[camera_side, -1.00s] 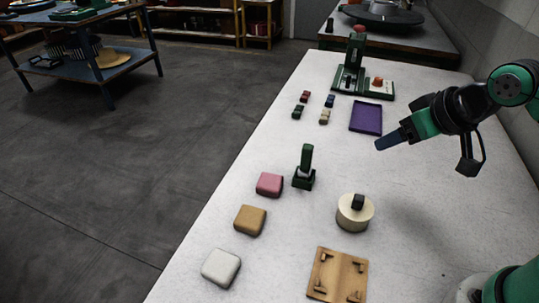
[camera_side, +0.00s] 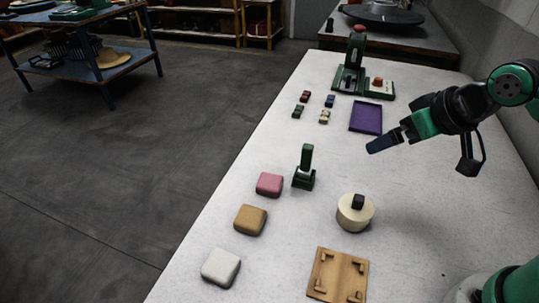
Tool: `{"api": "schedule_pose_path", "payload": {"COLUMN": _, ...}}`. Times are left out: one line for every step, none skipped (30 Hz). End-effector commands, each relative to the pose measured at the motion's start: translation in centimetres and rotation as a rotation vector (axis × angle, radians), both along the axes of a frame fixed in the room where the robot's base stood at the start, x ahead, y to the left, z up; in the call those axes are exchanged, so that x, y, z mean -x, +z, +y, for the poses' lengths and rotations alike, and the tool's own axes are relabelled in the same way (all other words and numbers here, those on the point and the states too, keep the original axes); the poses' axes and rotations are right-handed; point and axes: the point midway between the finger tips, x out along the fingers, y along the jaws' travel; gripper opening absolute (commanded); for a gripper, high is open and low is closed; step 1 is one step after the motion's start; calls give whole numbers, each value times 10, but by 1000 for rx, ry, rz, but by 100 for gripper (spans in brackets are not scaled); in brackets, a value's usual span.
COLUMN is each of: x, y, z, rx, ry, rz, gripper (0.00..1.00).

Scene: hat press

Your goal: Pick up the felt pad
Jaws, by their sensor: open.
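Three rounded square pads lie in a row on the left side of the pale table: a pink pad (camera_side: 269,184), a tan pad (camera_side: 250,220) and a white pad (camera_side: 221,267). They look like felt, but I cannot tell which one is the felt pad named in the task. My gripper (camera_side: 371,147) is open and empty at the right, above the table and near the purple tray. It is well apart from all three pads, beyond them and to their right.
A dark green stamp-like tool (camera_side: 305,170) stands beside the pink pad. A cream round block with a black knob (camera_side: 353,220) and a wooden fixture (camera_side: 323,285) are nearer. Several small coloured blocks, a purple tray (camera_side: 366,117) and a green press (camera_side: 350,75) are at the back.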

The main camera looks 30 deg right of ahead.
Motion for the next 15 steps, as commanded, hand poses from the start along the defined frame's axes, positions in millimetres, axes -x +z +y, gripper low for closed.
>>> {"api": "schedule_pose_path", "payload": {"x": 0, "y": 1, "z": 0, "rx": 0, "ry": 0, "rz": 0, "gripper": 100}}
{"api": "schedule_pose_path", "payload": {"x": 0, "y": 3, "z": 0, "rx": 0, "ry": 0, "rz": 0, "gripper": 100}}
{"api": "schedule_pose_path", "payload": {"x": 0, "y": 6, "z": 0, "rx": 0, "ry": 0, "rz": 0, "gripper": 100}}
{"api": "schedule_pose_path", "payload": {"x": 0, "y": 9, "z": 0, "rx": 0, "ry": 0, "rz": 0, "gripper": 100}}
{"api": "schedule_pose_path", "payload": {"x": 0, "y": 12, "z": 0, "rx": 0, "ry": 0, "rz": 0, "gripper": 100}}
{"api": "schedule_pose_path", "payload": {"x": 0, "y": 18, "z": 0, "rx": 0, "ry": 0, "rz": 0, "gripper": 100}}
{"api": "schedule_pose_path", "payload": {"x": 0, "y": 23, "z": 0, "rx": 0, "ry": 0, "rz": 0, "gripper": 100}}
{"api": "schedule_pose_path", "payload": {"x": 0, "y": 29, "z": 0, "rx": 0, "ry": 0, "rz": 0, "gripper": 100}}
{"api": "schedule_pose_path", "payload": {"x": 0, "y": 37, "z": 0, "rx": 0, "ry": 0, "rz": 0, "gripper": 100}}
{"api": "schedule_pose_path", "payload": {"x": 0, "y": 43, "z": 0, "rx": 0, "ry": 0, "rz": 0, "gripper": 100}}
{"api": "schedule_pose_path", "payload": {"x": 0, "y": 49, "z": 0, "rx": 0, "ry": 0, "rz": 0, "gripper": 100}}
{"api": "schedule_pose_path", "payload": {"x": -2, "y": 54, "z": 2, "rx": 3, "ry": 18, "rz": 7, "gripper": 100}}
{"api": "schedule_pose_path", "payload": {"x": -6, "y": 55, "z": 6, "rx": 6, "ry": 43, "rz": 15, "gripper": 100}}
{"api": "schedule_pose_path", "payload": {"x": -10, "y": 57, "z": 10, "rx": 10, "ry": 68, "rz": 23, "gripper": 100}}
{"api": "schedule_pose_path", "payload": {"x": -14, "y": 59, "z": 14, "rx": 16, "ry": 99, "rz": 35, "gripper": 100}}
